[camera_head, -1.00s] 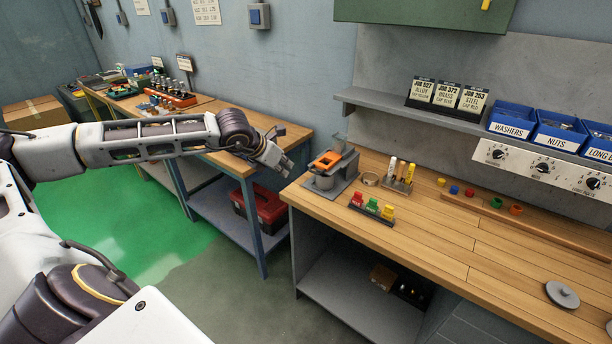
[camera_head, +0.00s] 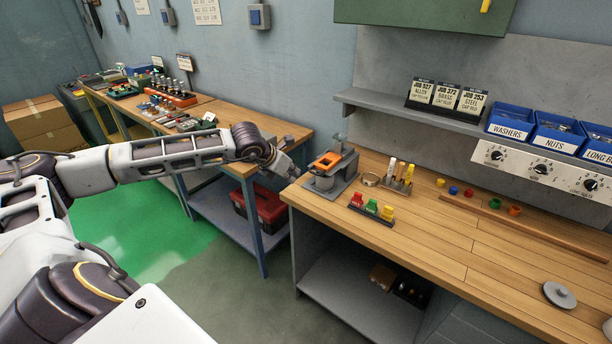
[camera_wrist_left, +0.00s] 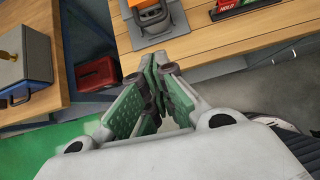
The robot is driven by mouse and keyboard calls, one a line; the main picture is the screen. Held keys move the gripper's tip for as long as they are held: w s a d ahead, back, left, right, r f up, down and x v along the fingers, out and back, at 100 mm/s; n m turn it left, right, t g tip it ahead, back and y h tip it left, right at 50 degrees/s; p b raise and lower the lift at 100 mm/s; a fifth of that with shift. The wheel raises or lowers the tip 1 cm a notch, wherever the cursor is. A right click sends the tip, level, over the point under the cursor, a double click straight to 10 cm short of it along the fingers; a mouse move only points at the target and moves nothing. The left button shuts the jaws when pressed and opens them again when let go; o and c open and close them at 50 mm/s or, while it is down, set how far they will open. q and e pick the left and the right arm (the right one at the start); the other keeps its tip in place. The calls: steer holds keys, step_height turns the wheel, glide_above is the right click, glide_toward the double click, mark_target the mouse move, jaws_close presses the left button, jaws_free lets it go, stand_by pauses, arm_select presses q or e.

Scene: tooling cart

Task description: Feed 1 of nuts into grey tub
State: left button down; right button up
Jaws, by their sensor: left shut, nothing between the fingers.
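My left gripper (camera_head: 292,171) is shut and empty, in the air just left of the wooden bench's left end. In the left wrist view its green-padded fingers (camera_wrist_left: 160,72) are together, with the bench edge beyond them. The blue bin labelled NUTS (camera_head: 556,138) stands on the shelf between the WASHERS bin and another blue bin. A grey unit with an orange top (camera_head: 326,164) stands at the bench's left end; the wrist view shows part of it (camera_wrist_left: 148,17). I cannot tell for sure which thing is the grey tub. My right gripper is not in view.
A red, green and yellow block set (camera_head: 371,209) stands at the bench's front edge. Small coloured caps (camera_head: 470,193) lie near a wooden strip. A grey round lid (camera_head: 561,294) lies at right. A second bench (camera_head: 290,133) stands at left, with a gap between.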

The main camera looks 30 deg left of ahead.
arm_select(q)
steer(key=w+f+p, duration=0.2)
steer(key=w+f, duration=0.3)
steer(key=w, duration=0.2)
steer(key=shift+d, duration=0.45)
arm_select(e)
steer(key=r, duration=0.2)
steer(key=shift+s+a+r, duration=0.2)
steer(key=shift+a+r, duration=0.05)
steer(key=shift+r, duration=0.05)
arm_select(q)
steer(key=shift+w, duration=0.1)
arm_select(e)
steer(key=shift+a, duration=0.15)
arm_select(q)
steer(key=shift+w, duration=0.1)
steer(key=shift+w+d+b, duration=0.2)
steer(key=shift+w+b, duration=0.75)
steer(key=shift+w, duration=1.45)
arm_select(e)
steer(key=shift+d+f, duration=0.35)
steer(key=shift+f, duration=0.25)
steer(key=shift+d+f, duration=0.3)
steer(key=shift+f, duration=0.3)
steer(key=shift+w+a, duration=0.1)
